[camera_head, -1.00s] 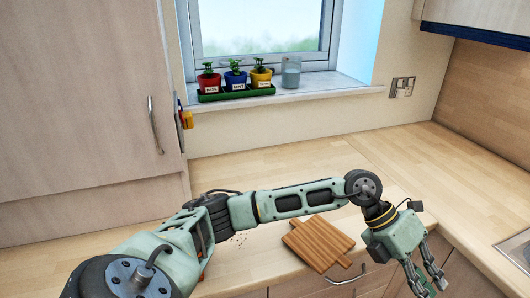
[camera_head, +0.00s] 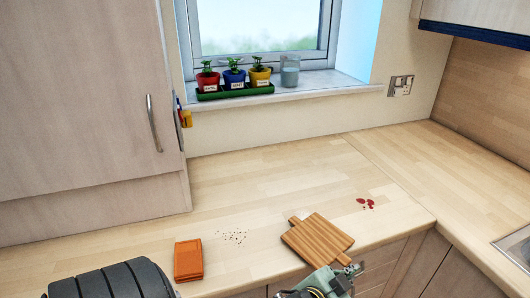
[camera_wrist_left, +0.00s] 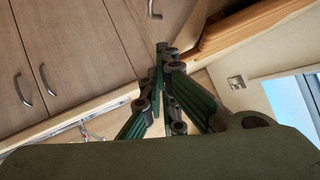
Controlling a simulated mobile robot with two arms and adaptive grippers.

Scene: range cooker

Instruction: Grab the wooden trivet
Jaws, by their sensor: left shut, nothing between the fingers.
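The wooden trivet (camera_head: 316,238), a square striped board with a short handle, lies flat on the light wood counter near its front edge. My left gripper (camera_head: 350,269) is at the trivet's front right corner, by the counter edge, only partly in view at the bottom. In the left wrist view, its fingers (camera_wrist_left: 164,54) are closed together with nothing between them. A brown wooden edge, seemingly the trivet (camera_wrist_left: 240,30), shows above right of the fingers. Whether they touch it I cannot tell. My right gripper is out of view.
Potted plants (camera_head: 234,78) and a glass jar (camera_head: 290,71) stand on the sill. The back of the counter is clear.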

